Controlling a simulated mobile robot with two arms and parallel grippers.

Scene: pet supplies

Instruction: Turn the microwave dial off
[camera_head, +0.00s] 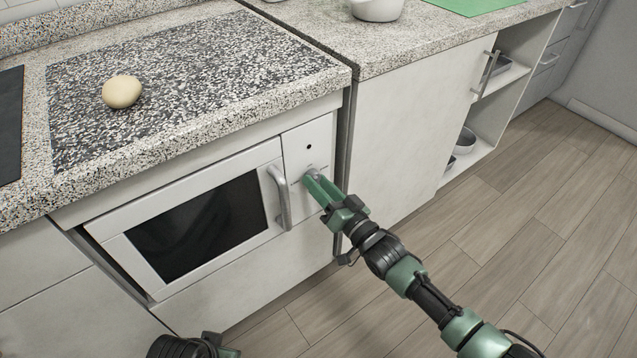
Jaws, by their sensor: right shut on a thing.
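A white microwave (197,226) is built in under the speckled counter, with a dark window and a vertical handle (279,198) at its right side. Right of the handle is its control panel (308,135) with a small black dot. My right gripper (313,180) reaches to the panel from the lower right and is shut on the dial (312,172). The fingers hide most of the dial, so its setting cannot be read. My left arm shows only as a dark part at the bottom edge; its gripper is not visible.
A pale round item (122,91) lies on the dark speckled board (200,60) on the counter. A white bowl (376,8) and a green mat (474,5) are at the back. Open shelves (497,120) stand right. The wooden floor (540,220) is clear.

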